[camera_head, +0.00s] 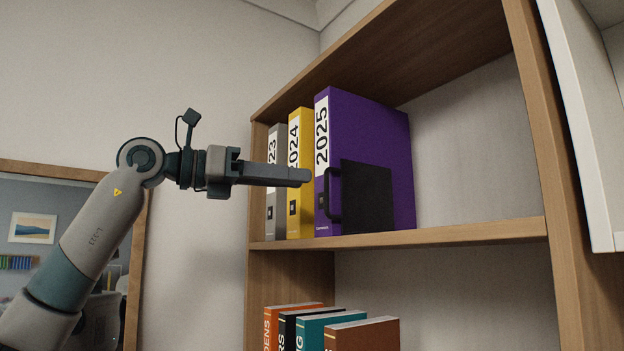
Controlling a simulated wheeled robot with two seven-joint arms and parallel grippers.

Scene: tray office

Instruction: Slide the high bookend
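The high bookend (367,197) is a black upright plate with a handle (334,195) on its left edge. It stands on the upper shelf against the right side of the purple 2025 binder (372,136). My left gripper (308,175) reaches in from the left, its fingers pointing right, with the tips just left of the bookend's handle in the picture. The fingers overlap into one bar from this side, so their opening does not show. No contact with the handle can be made out. My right gripper is out of view.
A yellow 2024 binder (300,172) and a grey binder (276,195) stand left of the purple one. The upper shelf (470,232) is bare to the right of the bookend, up to the wooden side panel (548,150). Several books (362,336) stand on the shelf below.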

